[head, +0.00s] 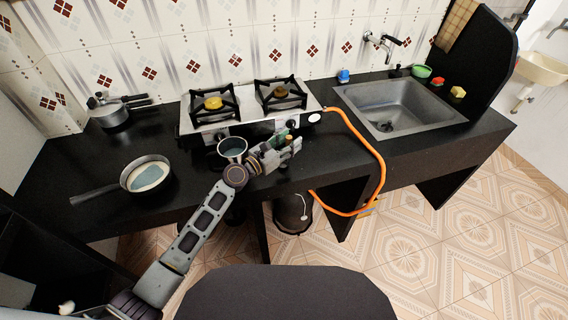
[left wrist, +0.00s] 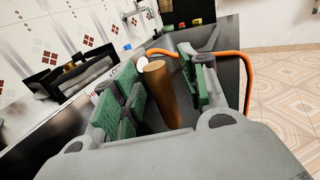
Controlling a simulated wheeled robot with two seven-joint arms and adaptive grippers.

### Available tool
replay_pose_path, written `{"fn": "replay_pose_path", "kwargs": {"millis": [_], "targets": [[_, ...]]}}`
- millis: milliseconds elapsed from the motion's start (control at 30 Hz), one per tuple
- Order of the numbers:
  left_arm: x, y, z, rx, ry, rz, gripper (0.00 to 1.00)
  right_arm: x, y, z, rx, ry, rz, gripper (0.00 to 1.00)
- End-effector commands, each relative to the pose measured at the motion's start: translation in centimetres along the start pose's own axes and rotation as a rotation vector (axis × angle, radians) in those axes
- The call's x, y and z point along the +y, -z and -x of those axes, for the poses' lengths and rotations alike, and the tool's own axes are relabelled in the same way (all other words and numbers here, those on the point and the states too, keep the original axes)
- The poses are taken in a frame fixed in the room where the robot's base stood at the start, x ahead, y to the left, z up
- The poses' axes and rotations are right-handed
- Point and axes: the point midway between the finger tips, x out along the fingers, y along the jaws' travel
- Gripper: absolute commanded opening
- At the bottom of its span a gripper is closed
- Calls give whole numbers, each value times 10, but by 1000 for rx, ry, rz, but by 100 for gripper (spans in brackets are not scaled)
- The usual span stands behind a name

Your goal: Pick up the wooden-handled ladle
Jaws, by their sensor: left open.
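The wooden handle (left wrist: 160,92) of the ladle stands between the two green-padded fingers of my left gripper (left wrist: 168,75) in the left wrist view. The fingers are open, with a clear gap on the right side of the handle; I cannot tell whether the left pads touch it. In the head view my left gripper (head: 288,145) is over the counter's front, just before the stove. A small dark round bowl (head: 232,148) sits left of it; I cannot tell whether it belongs to the ladle. My right gripper does not show.
The two-burner stove (head: 245,118) stands behind the gripper. An orange hose (head: 380,165) loops from it over the counter edge. A frying pan (head: 147,174) and a lidded pot (head: 110,113) are at left. The sink (head: 395,105) is at right. The black counter (head: 75,160) has bare room left.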

Motion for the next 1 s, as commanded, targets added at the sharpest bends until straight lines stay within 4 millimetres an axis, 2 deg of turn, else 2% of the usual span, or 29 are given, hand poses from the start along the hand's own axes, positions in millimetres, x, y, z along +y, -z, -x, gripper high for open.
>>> {"fn": "replay_pose_path", "kwargs": {"millis": [267,600,1000], "targets": [[0,0,0,0,0,0,42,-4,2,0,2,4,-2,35],[0,0,0,0,0,0,0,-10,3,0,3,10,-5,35],[0,-2,0,-1,0,0,0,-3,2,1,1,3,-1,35]]}}
